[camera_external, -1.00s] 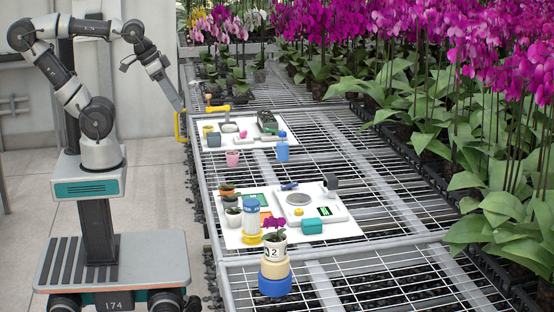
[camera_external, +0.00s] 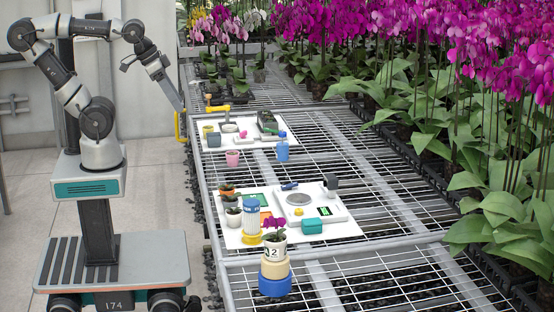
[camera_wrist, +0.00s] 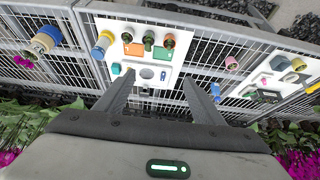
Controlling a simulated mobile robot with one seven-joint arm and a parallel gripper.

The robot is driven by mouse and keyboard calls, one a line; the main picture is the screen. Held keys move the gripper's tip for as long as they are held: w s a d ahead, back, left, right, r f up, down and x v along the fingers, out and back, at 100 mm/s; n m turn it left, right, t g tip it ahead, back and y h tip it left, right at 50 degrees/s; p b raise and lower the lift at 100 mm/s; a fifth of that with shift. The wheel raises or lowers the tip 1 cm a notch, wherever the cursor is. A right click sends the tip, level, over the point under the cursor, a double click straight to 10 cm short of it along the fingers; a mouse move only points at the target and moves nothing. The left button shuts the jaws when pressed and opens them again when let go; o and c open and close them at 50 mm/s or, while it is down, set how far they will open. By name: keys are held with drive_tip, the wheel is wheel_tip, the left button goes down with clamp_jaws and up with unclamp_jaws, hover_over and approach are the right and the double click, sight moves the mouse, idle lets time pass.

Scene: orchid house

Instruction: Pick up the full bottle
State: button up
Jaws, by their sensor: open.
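A blue bottle (camera_external: 282,152) stands upright by the front edge of the far white board; a small blue shape in the wrist view (camera_wrist: 215,90) looks like it. A white container with a blue top (camera_external: 251,215) and yellow base stands on the near board; it also shows in the wrist view (camera_wrist: 103,44). I cannot tell how full either is. My gripper (camera_external: 181,108) is raised left of the bench, well apart from both. In the wrist view my gripper (camera_wrist: 158,78) has its fingers spread, with nothing held between them.
The near board (camera_external: 340,232) bears a scale (camera_external: 312,206), a teal box (camera_external: 312,226) and small pots. A numbered orchid pot (camera_external: 275,249) stands at the bench's near end. A pink pot (camera_external: 233,158) stands by the far board. Tall magenta orchids line the right.

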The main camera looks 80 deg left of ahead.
drive_tip(key=n+g+y+b, duration=0.2)
drive_tip(key=n+b, duration=0.2)
drive_tip(key=b, duration=0.2)
hover_over(282, 151)
drive_tip(key=s, duration=0.6)
wheel_tip(282, 151, down, 18)
drive_tip(key=x, duration=0.3)
drive_tip(key=b+x, duration=0.1)
drive_tip(key=x, duration=0.7)
drive_tip(key=shift+w+d+f+b, duration=0.1)
drive_tip(key=shift+w+d+b, duration=0.2)
drive_tip(key=shift+w+d, duration=0.1)
drive_tip(key=shift+t, duration=0.3)
drive_tip(key=shift+b+x, duration=0.65)
drive_tip(key=shift+x, duration=2.5)
drive_tip(key=shift+a, duration=0.15)
